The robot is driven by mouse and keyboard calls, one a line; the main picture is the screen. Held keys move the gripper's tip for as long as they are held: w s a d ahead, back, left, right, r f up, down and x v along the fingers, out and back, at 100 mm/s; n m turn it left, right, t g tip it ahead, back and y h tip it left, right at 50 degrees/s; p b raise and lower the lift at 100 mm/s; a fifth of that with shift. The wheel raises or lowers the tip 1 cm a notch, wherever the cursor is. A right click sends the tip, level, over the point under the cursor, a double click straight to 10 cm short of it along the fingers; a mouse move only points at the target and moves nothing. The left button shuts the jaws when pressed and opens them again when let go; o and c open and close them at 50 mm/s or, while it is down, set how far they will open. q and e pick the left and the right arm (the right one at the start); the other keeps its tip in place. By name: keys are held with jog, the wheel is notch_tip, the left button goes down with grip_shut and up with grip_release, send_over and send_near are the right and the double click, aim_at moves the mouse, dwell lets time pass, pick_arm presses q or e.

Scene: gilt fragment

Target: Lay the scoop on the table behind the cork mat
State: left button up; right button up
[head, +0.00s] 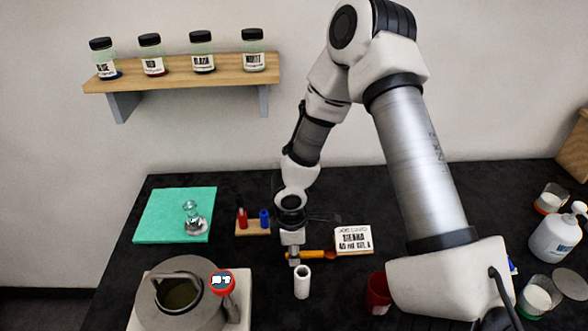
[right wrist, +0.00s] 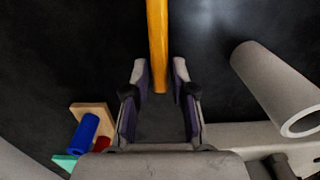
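An orange-yellow handle, which I take to be the scoop's (head: 312,254), lies on the dark table just left of and in front of the job card. The handle also shows in the right wrist view (right wrist: 158,45). My right gripper (head: 292,258) is over its left end. In the right wrist view, the right gripper (right wrist: 160,75) is open, with the handle's end between its fingertips and a narrow gap on each side. The scoop's far end is partly unclear. I cannot make out a cork mat; my right arm hides part of the table. My left gripper is not in view.
A white cylinder (head: 302,282) stands close in front of the handle. A wooden block (head: 253,231) with red and blue pieces is to the left, a lettered card (head: 354,240) to the right. A red cup (head: 378,293), grey pot (head: 180,290) and teal mat (head: 160,215) stand around.

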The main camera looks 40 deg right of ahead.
jog(key=shift+s, duration=0.1)
jog(key=shift+r, duration=0.15)
notch_tip(320, 180, up, 12)
jog(key=p, duration=0.2)
jog(key=shift+w+a+r, duration=0.2)
jog(key=shift+r, duration=0.05)
jog(key=shift+r, duration=0.1)
